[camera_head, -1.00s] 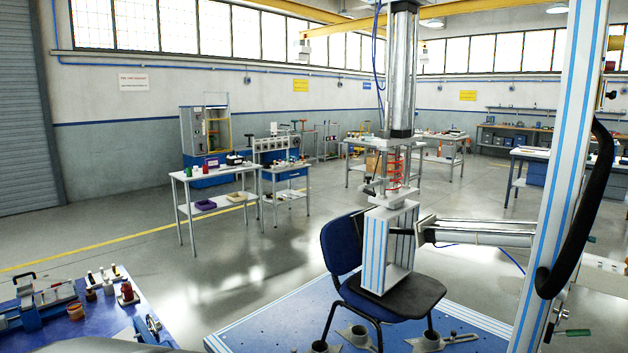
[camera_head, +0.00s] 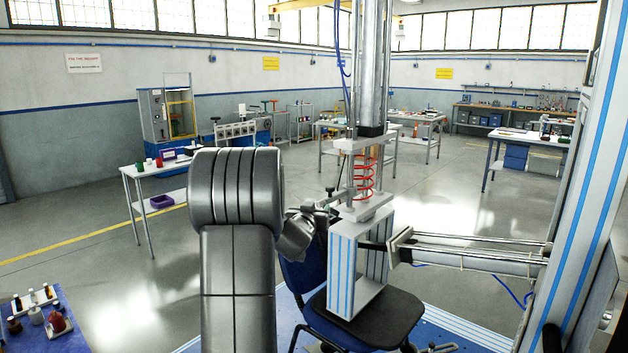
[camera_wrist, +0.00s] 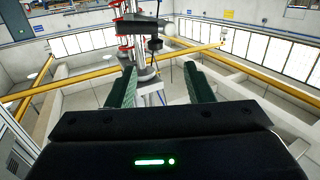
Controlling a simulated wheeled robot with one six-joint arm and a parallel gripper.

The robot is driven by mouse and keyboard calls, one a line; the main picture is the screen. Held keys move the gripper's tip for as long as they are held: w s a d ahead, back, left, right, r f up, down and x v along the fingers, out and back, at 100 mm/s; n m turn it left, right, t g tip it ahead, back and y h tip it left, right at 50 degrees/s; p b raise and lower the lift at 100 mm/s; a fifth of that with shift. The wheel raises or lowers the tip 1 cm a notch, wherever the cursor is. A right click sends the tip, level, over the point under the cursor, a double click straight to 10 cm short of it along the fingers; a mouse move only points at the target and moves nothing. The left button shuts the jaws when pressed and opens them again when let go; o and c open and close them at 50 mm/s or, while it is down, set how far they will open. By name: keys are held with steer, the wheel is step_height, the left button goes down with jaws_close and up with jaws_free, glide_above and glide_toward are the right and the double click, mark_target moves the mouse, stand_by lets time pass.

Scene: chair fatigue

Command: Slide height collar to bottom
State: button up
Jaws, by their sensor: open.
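The test column carries a red coil spring (camera_head: 365,180) above a grey plate and a blue-striped frame (camera_head: 345,265). A dark bar (camera_wrist: 138,24) with a knob and the red coil (camera_wrist: 122,45) lie beyond the fingertips. In the head view my arm covers the left of the column area.
A chair with a black seat (camera_head: 365,318) stands under the frame, its blue backrest (camera_head: 303,275) partly behind my arm. A horizontal actuator (camera_head: 470,250) reaches the frame from the right. A striped post (camera_head: 575,220) bounds the right side. Open floor lies behind.

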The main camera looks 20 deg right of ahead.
mark_target(329, 191)
steer(key=shift+m+h, duration=0.4)
steer(key=shift+h, duration=0.1)
steer(key=p+x, duration=0.1)
steer(key=x, duration=0.4)
steer(key=p+x, duration=0.2)
steer(key=x, duration=0.3)
steer(key=r+p+x, duration=0.1)
steer(key=p+x, duration=0.1)
steer(key=x, duration=0.3)
steer(key=shift+w+d, duration=0.2)
jaws_close()
steer(key=shift+f, duration=0.15)
